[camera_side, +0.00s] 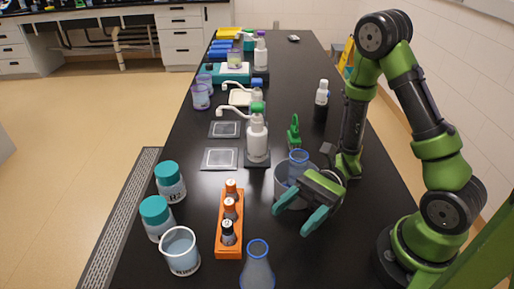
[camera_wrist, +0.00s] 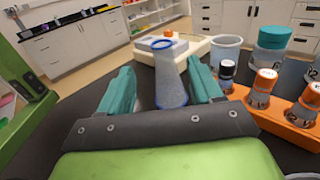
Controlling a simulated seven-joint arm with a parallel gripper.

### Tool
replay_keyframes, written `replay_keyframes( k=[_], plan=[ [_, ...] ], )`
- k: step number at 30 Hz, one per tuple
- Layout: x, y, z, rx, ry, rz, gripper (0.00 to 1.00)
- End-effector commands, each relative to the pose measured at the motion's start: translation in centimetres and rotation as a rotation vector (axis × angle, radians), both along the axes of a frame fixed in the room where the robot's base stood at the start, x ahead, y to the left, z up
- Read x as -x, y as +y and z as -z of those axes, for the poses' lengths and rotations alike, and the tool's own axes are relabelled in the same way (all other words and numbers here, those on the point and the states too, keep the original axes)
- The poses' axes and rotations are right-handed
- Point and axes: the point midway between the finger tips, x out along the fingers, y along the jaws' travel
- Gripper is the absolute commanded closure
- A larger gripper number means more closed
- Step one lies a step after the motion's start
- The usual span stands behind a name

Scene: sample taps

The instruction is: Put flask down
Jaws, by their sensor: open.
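A clear conical flask with a blue rim (camera_side: 257,270) stands upright on the black bench at the bottom of the side view, partly cut off by the frame edge. My gripper (camera_side: 298,214) is open and empty, with its teal fingers pointing toward the flask. A gap shows between the fingertips and the flask. In the wrist view the same flask (camera_wrist: 169,78) appears between and beyond the spread fingers of my gripper (camera_wrist: 161,70).
An orange rack (camera_side: 229,242) with several capped bottles stands left of the flask. A beaker (camera_side: 180,252) and teal-lidded jars (camera_side: 170,182) lie further left. A grey container (camera_side: 284,178) with a blue-rimmed vessel (camera_side: 298,157) is behind my gripper. White tap bottles (camera_side: 257,138) stand further back.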

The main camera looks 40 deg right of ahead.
Motion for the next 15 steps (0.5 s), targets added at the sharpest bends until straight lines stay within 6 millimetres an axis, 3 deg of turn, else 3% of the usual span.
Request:
replay_keyframes(
  k=[8,12,15],
  plan=[
    [3.0,-0.5,-2.4,0.235,-0.297,-0.287,0.35],
    [4.0,-2.3,-3.0,0.487,-0.54,-0.454,0.35],
    [3.7,-4.1,-3.7,0.689,-0.723,-0.53,0.35]
  ],
)
